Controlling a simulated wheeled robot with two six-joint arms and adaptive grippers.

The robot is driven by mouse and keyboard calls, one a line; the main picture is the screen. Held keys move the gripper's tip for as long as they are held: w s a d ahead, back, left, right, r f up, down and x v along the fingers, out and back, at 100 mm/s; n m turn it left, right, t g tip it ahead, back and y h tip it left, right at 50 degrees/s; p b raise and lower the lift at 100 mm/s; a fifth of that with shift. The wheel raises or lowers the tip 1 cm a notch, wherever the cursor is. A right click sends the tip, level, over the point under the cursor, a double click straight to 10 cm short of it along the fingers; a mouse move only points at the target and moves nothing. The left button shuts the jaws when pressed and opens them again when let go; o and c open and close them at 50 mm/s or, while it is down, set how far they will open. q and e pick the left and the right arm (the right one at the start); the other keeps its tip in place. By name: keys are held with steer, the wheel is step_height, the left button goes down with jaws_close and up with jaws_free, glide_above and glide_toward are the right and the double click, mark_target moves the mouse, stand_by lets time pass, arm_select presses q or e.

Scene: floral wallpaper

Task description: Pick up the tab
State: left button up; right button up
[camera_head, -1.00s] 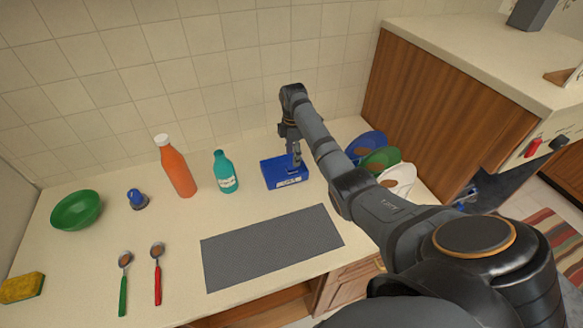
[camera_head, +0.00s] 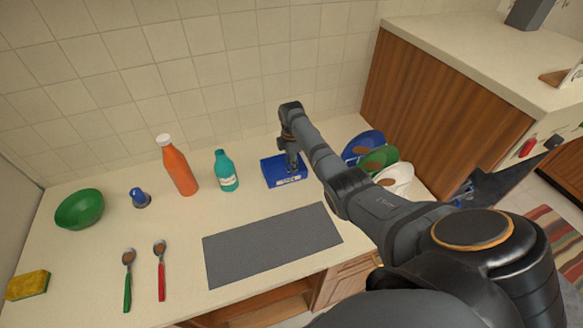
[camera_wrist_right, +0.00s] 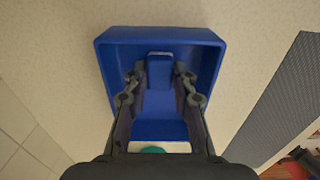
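The tab is a small blue block with a pale top edge (camera_wrist_right: 160,70), in the open blue box in the right wrist view. The blue box (camera_head: 270,172) stands on the counter near the wall in the head view. My right gripper (camera_wrist_right: 160,76) reaches down into the box, its fingers on either side of the tab with what look like narrow gaps. It also shows over the box in the head view (camera_head: 292,167), where the tab is hidden. My left gripper is not in view.
A teal bottle (camera_head: 225,170) and an orange bottle (camera_head: 177,167) stand left of the box. Plates (camera_head: 378,160) stand to its right, close to my right arm. A grey mat (camera_head: 270,245) lies in front. Spoons, a green bowl (camera_head: 80,209) and a sponge (camera_head: 27,285) are further left.

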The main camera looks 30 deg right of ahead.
steer(key=shift+c, duration=1.1)
steer(key=shift+r, duration=0.55)
steer(key=r, duration=0.2)
steer(key=shift+s+r, duration=0.3)
steer(key=s+r, duration=0.2)
steer(key=s+r+b, duration=0.1)
steer(key=s+r, duration=0.1)
steer(key=r, duration=0.1)
steer(key=shift+s+a+r, duration=0.15)
steer(key=shift+s, duration=0.25)
steer(key=s+r+p, duration=0.4)
steer(key=s, duration=0.4)
steer(key=shift+s+a+p, duration=0.25)
steer(key=shift+a+p, duration=0.15)
